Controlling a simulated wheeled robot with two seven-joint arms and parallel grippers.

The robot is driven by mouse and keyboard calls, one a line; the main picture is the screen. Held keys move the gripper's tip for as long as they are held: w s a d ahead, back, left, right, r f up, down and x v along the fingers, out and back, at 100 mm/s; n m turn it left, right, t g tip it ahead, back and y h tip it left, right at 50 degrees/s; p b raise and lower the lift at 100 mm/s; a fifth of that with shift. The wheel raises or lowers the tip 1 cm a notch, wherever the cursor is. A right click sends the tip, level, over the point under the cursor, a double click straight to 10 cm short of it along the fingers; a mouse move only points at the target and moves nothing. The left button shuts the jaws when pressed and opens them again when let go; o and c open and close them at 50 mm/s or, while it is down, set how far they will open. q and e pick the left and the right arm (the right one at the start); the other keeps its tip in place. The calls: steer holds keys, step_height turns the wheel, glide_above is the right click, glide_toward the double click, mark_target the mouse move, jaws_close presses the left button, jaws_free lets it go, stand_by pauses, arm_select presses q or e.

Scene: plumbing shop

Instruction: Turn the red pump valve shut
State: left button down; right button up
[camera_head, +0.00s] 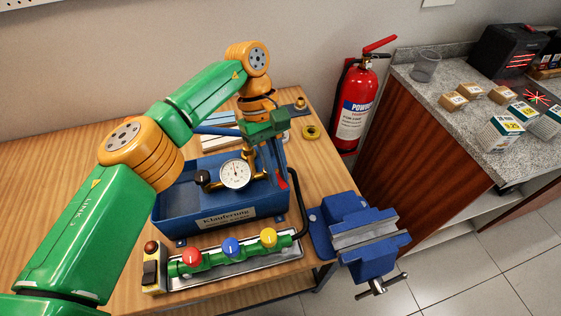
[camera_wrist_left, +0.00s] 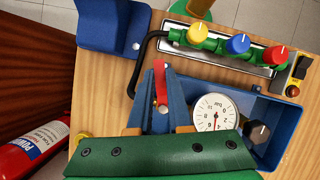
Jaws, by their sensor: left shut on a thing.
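The red pump valve (camera_head: 282,184) is a small red lever at the right side of the blue pump box (camera_head: 179,219). In the left wrist view the red lever (camera_wrist_left: 160,84) stands between my blue fingers. My left gripper (camera_head: 279,168) reaches down to it from above and is shut on it; the fingers (camera_wrist_left: 160,78) also fill the middle of the wrist view. The hand hides part of the lever and its mount. A white round gauge (camera_head: 236,174) on brass fittings sits just left of the hand. My right gripper is not in view.
A manifold with red (camera_head: 192,257), blue (camera_head: 231,247) and yellow (camera_head: 268,237) knobs lies in front of the box. A black hose (camera_head: 299,205) curves beside the lever. A blue vise (camera_head: 360,232) stands right. A fire extinguisher (camera_head: 354,105) hangs behind.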

arm_select(q)
steer(key=shift+s+a+m+y+p, duration=0.2)
steer(key=shift+a+m+y, duration=0.1)
steer(key=shift+m, duration=0.45)
steer(key=shift+s+a+m+y+p, duration=0.1)
steer(key=shift+a+m+y+p, duration=0.15)
steer(key=shift+m, duration=0.5)
steer(key=c, duration=0.8)
jaws_free()
steer(key=shift+c, duration=0.2)
